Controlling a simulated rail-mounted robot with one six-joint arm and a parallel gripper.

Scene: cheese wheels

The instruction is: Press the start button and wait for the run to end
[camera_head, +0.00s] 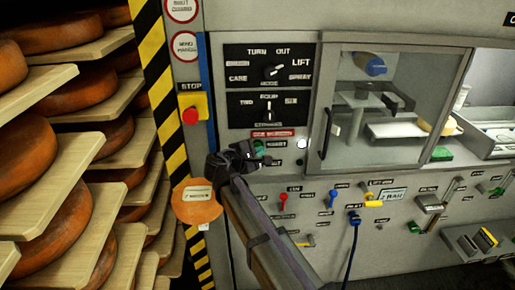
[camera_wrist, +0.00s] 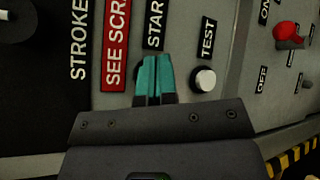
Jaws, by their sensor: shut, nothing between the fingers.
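My gripper (camera_head: 260,148) is at the machine's control panel in the head view, in front of the START label (camera_head: 277,145). In the wrist view its teal fingers (camera_wrist: 154,76) are shut together with nothing between them. The fingertips lie right below the START label (camera_wrist: 154,28). The start button is mostly or wholly hidden behind the fingers, and I cannot tell whether they touch it. A white round test button (camera_wrist: 204,79) sits beside the TEST label, to the right of the fingers; it also shows in the head view (camera_head: 302,144).
A red stop button (camera_head: 190,116) on a yellow plate is at the left. The mode dial (camera_head: 271,72) is above my gripper. Levers, including a red one (camera_head: 283,200), are below. Shelves of cheese wheels (camera_head: 22,150) stand at the left, a glazed cabinet (camera_head: 390,110) at the right.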

